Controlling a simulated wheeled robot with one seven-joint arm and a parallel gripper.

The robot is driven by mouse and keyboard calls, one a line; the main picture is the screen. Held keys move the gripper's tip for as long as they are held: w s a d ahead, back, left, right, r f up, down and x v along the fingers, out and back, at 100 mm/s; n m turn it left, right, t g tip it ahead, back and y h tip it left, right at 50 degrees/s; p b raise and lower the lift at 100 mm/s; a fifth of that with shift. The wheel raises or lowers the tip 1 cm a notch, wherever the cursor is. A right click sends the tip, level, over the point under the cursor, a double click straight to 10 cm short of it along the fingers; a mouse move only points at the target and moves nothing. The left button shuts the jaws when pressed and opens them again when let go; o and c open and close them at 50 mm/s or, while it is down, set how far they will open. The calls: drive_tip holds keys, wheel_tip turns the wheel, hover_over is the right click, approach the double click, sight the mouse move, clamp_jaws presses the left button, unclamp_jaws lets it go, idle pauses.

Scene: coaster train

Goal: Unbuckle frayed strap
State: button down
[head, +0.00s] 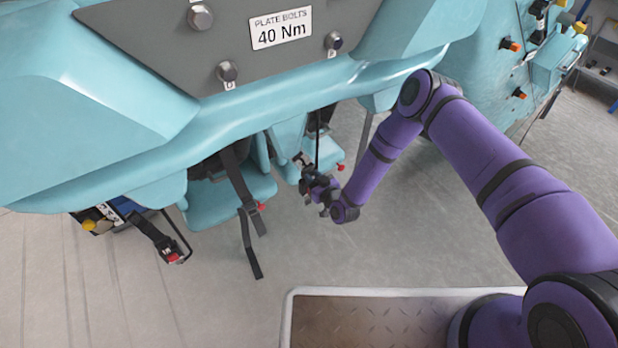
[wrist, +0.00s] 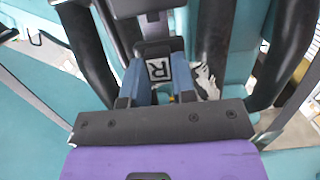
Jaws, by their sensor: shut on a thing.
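My gripper (wrist: 158,52) has its two blue fingers closed on either side of a dark buckle piece (wrist: 157,70) with a white label marked R. A dark strap (wrist: 128,8) runs up from there in the wrist view. Pale, ragged threads (wrist: 206,82), which look like the frayed strap, show just right of the fingers. In the head view my gripper (head: 320,190) is at the right-hand teal seat (head: 292,150), under the ride car. The held piece is small and partly hidden there, and I cannot tell whether the buckle is latched.
A middle seat (head: 205,200) has a hanging dark strap (head: 247,245). A red-ended buckle (head: 174,257) hangs at the left. The teal car body (head: 330,80) overhangs the seats. Dark padded bars (wrist: 85,45) flank my fingers closely. Floor (head: 400,255) in front is clear.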

sight(308, 166)
drive_tip(key=shift+r, duration=1.6)
drive_tip(key=s+a, duration=0.6)
drive_tip(key=a, duration=0.2)
idle(0.8)
drive_tip(key=shift+s, duration=0.1)
idle(0.5)
idle(0.7)
